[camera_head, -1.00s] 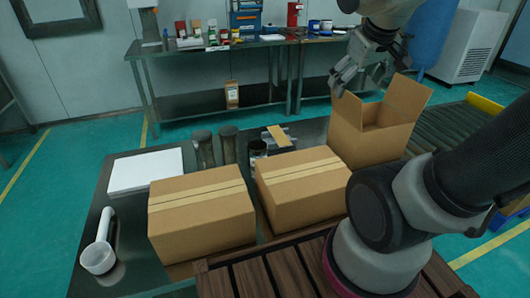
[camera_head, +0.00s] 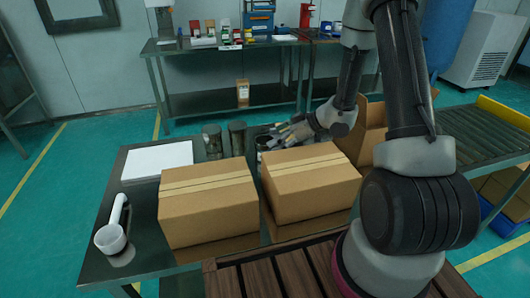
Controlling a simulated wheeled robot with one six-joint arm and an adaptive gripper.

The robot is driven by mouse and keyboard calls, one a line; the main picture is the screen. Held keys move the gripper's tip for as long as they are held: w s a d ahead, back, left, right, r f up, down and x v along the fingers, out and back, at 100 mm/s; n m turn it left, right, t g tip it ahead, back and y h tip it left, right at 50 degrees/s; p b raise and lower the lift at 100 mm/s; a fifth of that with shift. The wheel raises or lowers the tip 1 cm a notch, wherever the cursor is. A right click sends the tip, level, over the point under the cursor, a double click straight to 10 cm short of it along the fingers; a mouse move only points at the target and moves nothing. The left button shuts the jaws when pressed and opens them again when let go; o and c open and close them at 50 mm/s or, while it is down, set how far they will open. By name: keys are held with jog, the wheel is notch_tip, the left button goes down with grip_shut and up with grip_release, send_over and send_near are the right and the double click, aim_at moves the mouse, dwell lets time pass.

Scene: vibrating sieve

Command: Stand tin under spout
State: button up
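A small dark tin (camera_head: 262,144) stands on the steel table behind the right closed carton, partly hidden by the carton and my gripper. My gripper (camera_head: 281,138) is low over the table, just right of the tin, its fingers pointing left toward it. I cannot tell whether the fingers touch the tin or how wide they are spread. Two grey-brown cylinders (camera_head: 212,142) (camera_head: 238,138) stand left of the tin. No spout can be made out.
Two closed cartons (camera_head: 208,203) (camera_head: 311,182) fill the front of the table (camera_head: 140,220). An open carton (camera_head: 372,130) stands right, behind my arm. A back bench (camera_head: 200,100) holds small items.

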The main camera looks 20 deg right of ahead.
aim_at(264, 147)
jog(key=x, duration=0.7)
jog(key=shift+s+d+f, duration=0.15)
jog(key=shift+f, duration=0.3)
jog(key=c, duration=1.2)
